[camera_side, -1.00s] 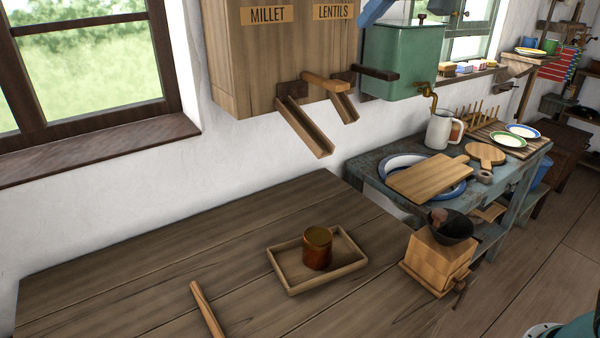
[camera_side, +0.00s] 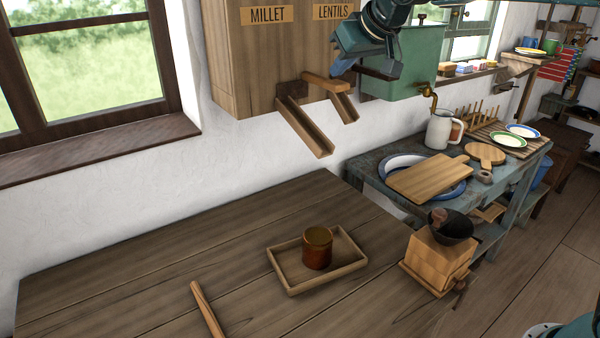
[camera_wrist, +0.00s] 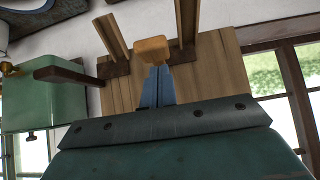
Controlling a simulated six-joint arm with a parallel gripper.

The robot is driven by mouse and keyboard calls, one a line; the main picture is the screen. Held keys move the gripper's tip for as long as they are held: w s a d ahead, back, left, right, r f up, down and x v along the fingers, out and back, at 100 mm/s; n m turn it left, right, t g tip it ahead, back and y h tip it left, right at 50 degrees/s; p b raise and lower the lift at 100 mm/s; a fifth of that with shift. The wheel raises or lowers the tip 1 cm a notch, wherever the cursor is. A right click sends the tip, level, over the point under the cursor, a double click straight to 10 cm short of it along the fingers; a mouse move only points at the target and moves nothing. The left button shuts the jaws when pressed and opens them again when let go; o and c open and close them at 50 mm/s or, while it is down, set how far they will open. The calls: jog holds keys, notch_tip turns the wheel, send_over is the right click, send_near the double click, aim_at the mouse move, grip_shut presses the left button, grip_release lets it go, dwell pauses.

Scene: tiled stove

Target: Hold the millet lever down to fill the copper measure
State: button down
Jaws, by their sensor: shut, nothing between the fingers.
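The wooden dispenser box (camera_side: 228,60) hangs on the wall with MILLET and LENTILS labels. A pale wooden lever (camera_side: 325,83) juts out above the millet chute (camera_side: 304,126); its square end (camera_wrist: 152,49) faces the wrist camera. A darker lever (camera_wrist: 70,77) sits on the lentils side, mostly behind my arm in the side view. My gripper (camera_side: 338,68) is shut and empty, its blue fingers just above the pale lever's outer end. I cannot tell whether they touch. The copper measure (camera_side: 317,249) stands upright in a shallow wooden tray (camera_side: 348,268) on the table, below the chutes.
A green tank (camera_side: 415,60) with a brass tap hangs right of the dispenser. A wooden grinder (camera_side: 437,262) stands at the table's right edge, and a wooden stick (camera_side: 208,309) lies in front. The left part of the table (camera_side: 150,255) is clear.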

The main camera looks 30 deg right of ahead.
jog(key=shift+f, duration=0.45)
jog(key=shift+s+f, duration=0.2)
jog(key=shift+f, duration=1.05)
jog(key=shift+s+f, duration=0.2)
jog(key=shift+f, duration=1.1)
dwell(2.3)
jog(key=shift+s+r, duration=0.15)
jog(key=shift+r, duration=0.5)
jog(key=r, duration=0.3)
jog(key=shift+s+r, duration=0.3)
jog(key=shift+s, duration=0.1)
send_near(344, 90)
jog(key=shift+s+a+r, duration=0.15)
jog(key=shift+s+r, duration=0.3)
jog(key=shift+s, duration=0.35)
jog(key=shift+s+a+r, duration=0.1)
jog(key=shift+s+r, duration=0.35)
jog(key=shift+s, duration=0.3)
